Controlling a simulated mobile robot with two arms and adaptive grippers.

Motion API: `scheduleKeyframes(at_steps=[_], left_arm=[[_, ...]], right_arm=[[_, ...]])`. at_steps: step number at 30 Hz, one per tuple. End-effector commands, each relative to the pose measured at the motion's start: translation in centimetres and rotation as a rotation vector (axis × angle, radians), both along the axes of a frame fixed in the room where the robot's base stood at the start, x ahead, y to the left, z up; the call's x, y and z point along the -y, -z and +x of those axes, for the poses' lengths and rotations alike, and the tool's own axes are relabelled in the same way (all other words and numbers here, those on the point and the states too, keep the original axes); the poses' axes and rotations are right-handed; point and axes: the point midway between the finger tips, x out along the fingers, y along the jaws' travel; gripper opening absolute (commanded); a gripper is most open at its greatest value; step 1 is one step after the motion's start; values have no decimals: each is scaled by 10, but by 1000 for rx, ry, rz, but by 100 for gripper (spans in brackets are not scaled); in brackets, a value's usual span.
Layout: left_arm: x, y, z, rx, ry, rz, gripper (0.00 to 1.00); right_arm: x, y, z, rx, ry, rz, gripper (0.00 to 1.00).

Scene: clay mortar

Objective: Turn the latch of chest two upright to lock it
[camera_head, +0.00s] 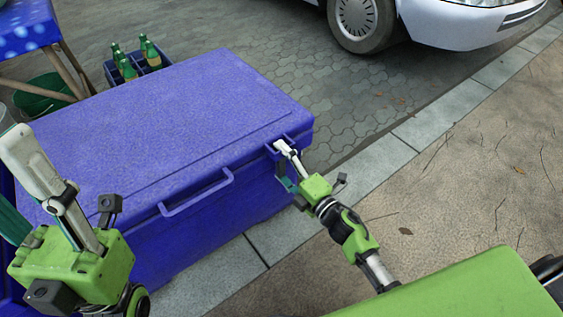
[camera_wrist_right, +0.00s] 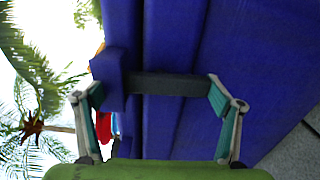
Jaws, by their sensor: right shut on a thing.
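The blue chest (camera_head: 170,115) stands with its lid closed; I cannot read a number on it. Its latch (camera_head: 273,151) is at the front near the right corner, largely covered by my right gripper (camera_head: 283,163). In the right wrist view, the dark latch bar (camera_wrist_right: 165,85) lies between the two fingertips of that gripper (camera_wrist_right: 150,90), which is shut on it. The bar runs across the seams of the chest front, with a blue block at its left end. My left gripper (camera_head: 14,178) is at the left, in front of the chest, fingers apart and empty.
A handle (camera_head: 197,193) sticks out of the chest front. Behind the chest stand a bottle crate (camera_head: 180,60), a green bucket (camera_head: 42,95) and a table with a blue cloth (camera_head: 25,28). A white car (camera_head: 450,22) is at the back. The paving at right is clear.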

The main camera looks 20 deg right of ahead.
Motion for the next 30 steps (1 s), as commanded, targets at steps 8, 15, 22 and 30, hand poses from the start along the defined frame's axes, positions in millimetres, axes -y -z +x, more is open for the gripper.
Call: scheduleKeyframes(at_steps=[8, 15, 22, 30], left_arm=[[0, 0, 0, 0, 0, 0, 40], [0, 0, 1, 0, -1, 1, 40], [0, 0, 1, 0, 0, 1, 40], [0, 0, 0, -1, 0, 1, 40]], right_arm=[[0, 1, -1, 0, -1, -5, 100], [3, 2, -7, -2, 0, -4, 100], [17, 2, -47, -5, 0, -4, 100], [35, 2, -96, -3, 0, -5, 100]])
